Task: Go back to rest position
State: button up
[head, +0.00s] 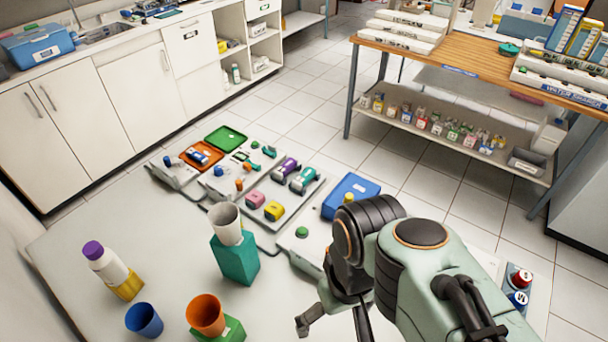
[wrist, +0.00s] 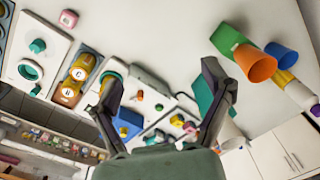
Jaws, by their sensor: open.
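My gripper (head: 335,318) is at the lower middle of the head view, above the white table (head: 150,200). In the wrist view my gripper (wrist: 161,80) shows two dark fingers spread wide apart, with nothing held between them. It is open and empty. In the head view part of my gripper is cut off by the bottom edge and hidden by my arm.
Left of my gripper stand a white cup (head: 226,222) on a teal block (head: 236,262), an orange cup (head: 206,314), a blue cup (head: 144,320) and a purple-capped bottle (head: 106,262). Behind are trays of small parts and a blue box (head: 352,194).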

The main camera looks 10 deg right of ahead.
jog(key=shift+m, duration=0.5)
jog(key=s, duration=0.1)
jog(key=s+f, duration=0.1)
jog(key=s+d, duration=0.1)
jog(key=shift+s+d+f, duration=0.1)
jog(key=shift+s+f, duration=0.3)
dwell(0.4)
